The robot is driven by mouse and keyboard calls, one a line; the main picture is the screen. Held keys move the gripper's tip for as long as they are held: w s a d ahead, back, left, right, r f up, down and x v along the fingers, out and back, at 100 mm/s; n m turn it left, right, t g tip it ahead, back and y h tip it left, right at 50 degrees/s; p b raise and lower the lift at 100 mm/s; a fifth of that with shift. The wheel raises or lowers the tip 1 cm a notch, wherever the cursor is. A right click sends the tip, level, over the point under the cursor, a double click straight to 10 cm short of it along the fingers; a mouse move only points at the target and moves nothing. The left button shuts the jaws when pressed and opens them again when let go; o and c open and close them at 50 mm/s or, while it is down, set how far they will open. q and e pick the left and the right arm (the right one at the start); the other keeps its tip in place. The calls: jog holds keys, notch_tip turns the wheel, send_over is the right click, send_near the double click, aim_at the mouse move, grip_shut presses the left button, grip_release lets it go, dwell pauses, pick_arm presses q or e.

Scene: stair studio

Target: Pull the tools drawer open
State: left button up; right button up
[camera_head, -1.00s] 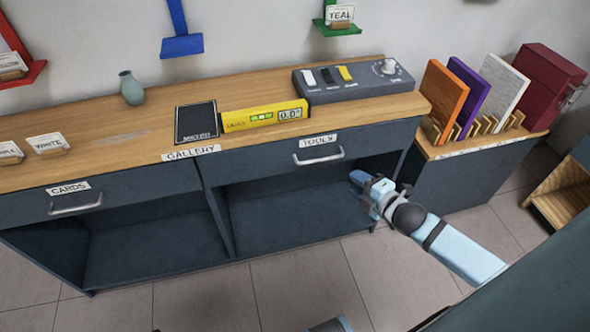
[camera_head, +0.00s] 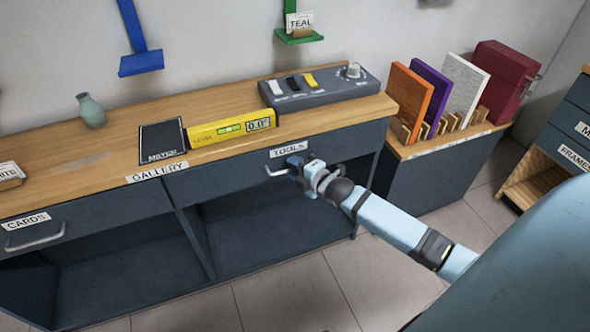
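The tools drawer (camera_head: 225,178) is a dark blue-grey front under the wooden counter, with a white TOOLS label (camera_head: 288,149). It sits flush with the cabinet. Its metal bar handle (camera_head: 271,172) shows only at its left end; my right gripper (camera_head: 294,169) covers the rest. The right gripper is at the handle, its arm coming from the lower right. Whether its fingers are open or closed around the bar cannot be made out. My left gripper is not in view.
The counter (camera_head: 110,160) carries a yellow level (camera_head: 215,132), a dark METER plate (camera_head: 162,142), a grey switch box (camera_head: 315,90) and a green vase (camera_head: 91,110). The cards drawer (camera_head: 90,225) is at left. A rack of coloured panels (camera_head: 437,94) stands at right.

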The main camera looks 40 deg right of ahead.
grip_shut()
pick_arm(q)
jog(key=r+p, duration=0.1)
jog(key=p, duration=0.4)
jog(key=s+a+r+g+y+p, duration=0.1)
jog(key=p, duration=0.5)
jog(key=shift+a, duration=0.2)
pick_arm(e)
jog(key=s+a, duration=0.2)
jog(key=s, duration=0.9)
jog(key=s+a, duration=0.3)
jog(key=s, duration=0.8)
jog(key=shift+a, duration=0.2)
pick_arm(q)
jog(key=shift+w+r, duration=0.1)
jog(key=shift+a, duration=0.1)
pick_arm(e)
grip_release()
